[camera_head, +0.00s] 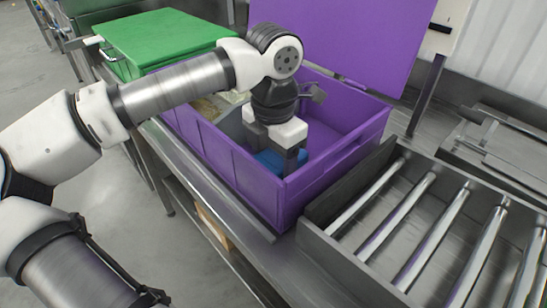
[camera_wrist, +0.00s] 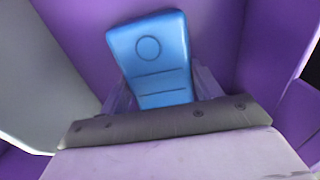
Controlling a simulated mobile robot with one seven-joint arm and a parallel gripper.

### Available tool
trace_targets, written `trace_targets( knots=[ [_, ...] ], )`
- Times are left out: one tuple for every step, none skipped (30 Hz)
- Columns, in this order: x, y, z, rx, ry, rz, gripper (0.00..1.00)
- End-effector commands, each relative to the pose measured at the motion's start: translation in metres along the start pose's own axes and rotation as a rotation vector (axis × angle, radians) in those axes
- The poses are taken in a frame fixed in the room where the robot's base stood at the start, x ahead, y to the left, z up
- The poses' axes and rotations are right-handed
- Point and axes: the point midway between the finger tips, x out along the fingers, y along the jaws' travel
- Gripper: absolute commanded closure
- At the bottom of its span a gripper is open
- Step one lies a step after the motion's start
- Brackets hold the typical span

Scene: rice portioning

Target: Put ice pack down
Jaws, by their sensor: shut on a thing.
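The blue ice pack (camera_wrist: 150,58) shows in the wrist view between the fingers of my gripper (camera_wrist: 160,92). In the head view the ice pack (camera_head: 268,160) is a small blue patch low inside the purple crate (camera_head: 235,172), partly hidden by my gripper (camera_head: 288,160). My gripper points down into the crate and is shut on the ice pack. I cannot tell whether the ice pack touches the crate floor.
A purple panel (camera_head: 335,40) stands upright behind the crate. A grey-white thing (camera_wrist: 40,70) lies left of the ice pack in the wrist view. A green lidded box (camera_head: 165,38) stands at the back left. A roller conveyor (camera_head: 430,225) adjoins the crate on the right.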

Motion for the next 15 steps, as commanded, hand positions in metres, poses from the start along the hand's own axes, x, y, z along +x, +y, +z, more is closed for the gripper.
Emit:
trace_targets(
  knots=[
    [-0.0009,0.0002,0.0002,0.0,-0.001,0.001,0.69],
    [-0.001,0.0002,0.0002,0.0,-0.001,0.001,0.69],
    [-0.001,0.0002,0.0002,0.0,-0.001,0.001,0.69],
    [-0.001,0.0002,0.0002,0.0,-0.001,0.001,0.69],
    [-0.0004,0.0002,0.0002,0.0,-0.001,0.001,0.69],
    [0.0009,0.0002,0.0002,0.0,-0.001,0.001,0.69],
    [0.0022,0.0002,0.0002,0.0,-0.001,0.001,0.69],
    [0.0033,0.0002,0.0002,0.0,-0.001,0.001,0.69],
    [0.0034,0.0001,0.0001,0.0,0.0,0.001,0.35],
    [0.0023,0.0002,0.0001,0.0,0.0,0.001,0.31],
    [0.0022,0.0001,0.0001,0.0,0.0,0.001,0.27],
    [0.0022,0.0001,0.0001,0.0,0.0,0.001,0.22],
    [0.0021,0.0001,0.0001,0.0,0.0,0.001,0.18],
    [0.0021,0.0001,0.0001,0.0,0.0,0.001,0.15],
    [0.0021,0.0001,0.0001,0.0,0.0,0.001,0.15]
  ],
)
